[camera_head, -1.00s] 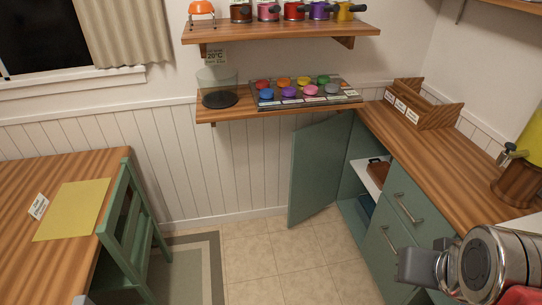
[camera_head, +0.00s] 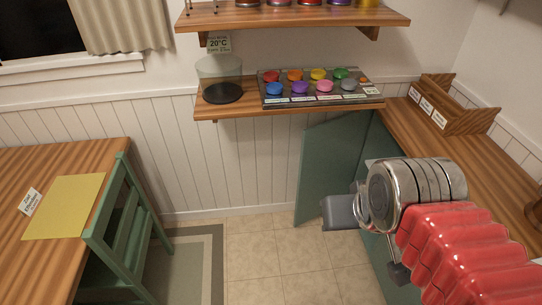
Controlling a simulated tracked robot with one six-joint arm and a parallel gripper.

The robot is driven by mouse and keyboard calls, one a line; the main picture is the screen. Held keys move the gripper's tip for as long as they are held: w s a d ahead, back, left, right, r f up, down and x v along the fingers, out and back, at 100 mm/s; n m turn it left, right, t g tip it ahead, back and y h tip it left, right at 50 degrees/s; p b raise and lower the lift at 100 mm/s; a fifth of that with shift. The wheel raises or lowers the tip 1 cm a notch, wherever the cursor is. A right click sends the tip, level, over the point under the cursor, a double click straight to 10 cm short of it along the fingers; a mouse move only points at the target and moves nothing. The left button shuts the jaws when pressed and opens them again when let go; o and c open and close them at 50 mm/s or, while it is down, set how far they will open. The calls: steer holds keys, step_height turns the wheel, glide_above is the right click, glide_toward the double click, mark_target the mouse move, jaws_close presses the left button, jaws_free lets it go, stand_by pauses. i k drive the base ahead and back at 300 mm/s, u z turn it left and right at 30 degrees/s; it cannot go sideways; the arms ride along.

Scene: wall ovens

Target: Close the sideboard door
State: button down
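The green sideboard door (camera_head: 328,170) stands wide open at the far end of the sideboard, swung out towards the back wall. The sideboard's wooden top (camera_head: 415,137) runs along the right side. My arm hides most of the sideboard's front and its open compartment. My gripper (camera_head: 338,213) is a grey block at the end of my silver and red arm, in front of the door's right part and low in the view. It appears apart from the door, but the depth is hard to judge. Its fingers are not clear enough to show whether they are open.
A wooden shelf (camera_head: 216,107) with coloured pots and a glass container (camera_head: 220,78) hangs above the door. A wooden organiser (camera_head: 455,108) stands on the sideboard. A green chair (camera_head: 125,225) and a table (camera_head: 40,175) are at left. The tiled floor (camera_head: 265,260) between is clear.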

mark_target(331, 150)
steer(key=u, duration=0.4)
steer(key=i, duration=0.55)
steer(key=u, duration=0.8)
steer(key=i, duration=0.55)
steer(key=u, duration=0.4)
